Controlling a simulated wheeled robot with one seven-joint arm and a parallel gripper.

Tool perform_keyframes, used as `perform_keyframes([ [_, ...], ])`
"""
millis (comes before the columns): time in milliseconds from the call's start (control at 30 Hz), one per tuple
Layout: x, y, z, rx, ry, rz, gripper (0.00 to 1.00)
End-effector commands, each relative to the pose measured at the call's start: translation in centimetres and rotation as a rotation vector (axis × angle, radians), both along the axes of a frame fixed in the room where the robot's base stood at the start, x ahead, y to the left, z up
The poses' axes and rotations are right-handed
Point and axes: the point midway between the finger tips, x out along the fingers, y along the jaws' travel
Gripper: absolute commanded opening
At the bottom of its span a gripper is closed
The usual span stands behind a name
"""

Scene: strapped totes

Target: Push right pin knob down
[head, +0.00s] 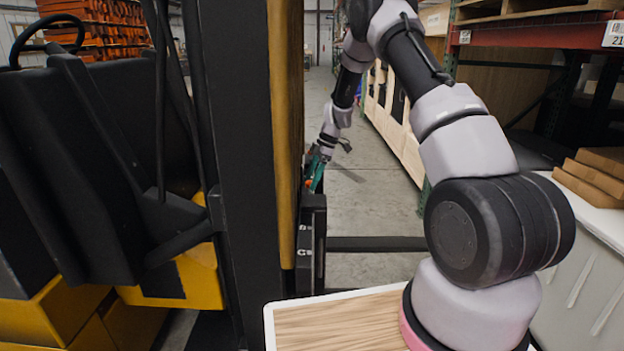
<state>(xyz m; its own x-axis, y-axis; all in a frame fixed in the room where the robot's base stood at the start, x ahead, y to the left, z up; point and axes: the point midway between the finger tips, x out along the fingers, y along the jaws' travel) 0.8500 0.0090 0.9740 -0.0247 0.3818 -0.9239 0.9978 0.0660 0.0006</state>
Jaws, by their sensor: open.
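My gripper (319,165) is small and far off at the end of my arm, beside the yellow-edged mast of a forklift. Its jaws are open. It is at the top of a black upright carriage part (312,225). A small teal piece and a small orange piece show at the gripper; I cannot tell which belongs to the gripper and which to a pin knob. The right pin knob is not clearly visible, and I cannot tell whether the gripper touches it.
The black forklift mast (238,150) stands close on the left, with a seat (70,170) behind it. A black fork (375,243) runs to the right above the floor (375,190). Racking (540,35) and a white-topped surface with flat boxes (590,180) stand at the right.

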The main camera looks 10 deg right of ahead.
Motion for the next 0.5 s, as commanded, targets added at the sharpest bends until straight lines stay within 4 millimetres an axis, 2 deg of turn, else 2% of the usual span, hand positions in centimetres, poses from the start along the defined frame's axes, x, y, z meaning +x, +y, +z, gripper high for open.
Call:
perform_keyframes([
  [233, 0.00, 0.04, -0.04, 0.000, 0.000, 0.000, 0.71],
  [367, 0.00, 0.04, -0.03, 0.000, 0.000, 0.000, 0.21],
  [400, 0.01, 0.04, -0.02, 0.000, 0.000, 0.000, 0.06],
  [433, 0.01, 0.05, -0.01, 0.000, 0.000, 0.000, 0.00],
  [500, 0.01, 0.04, -0.02, 0.000, -0.001, 0.000, 0.00],
])
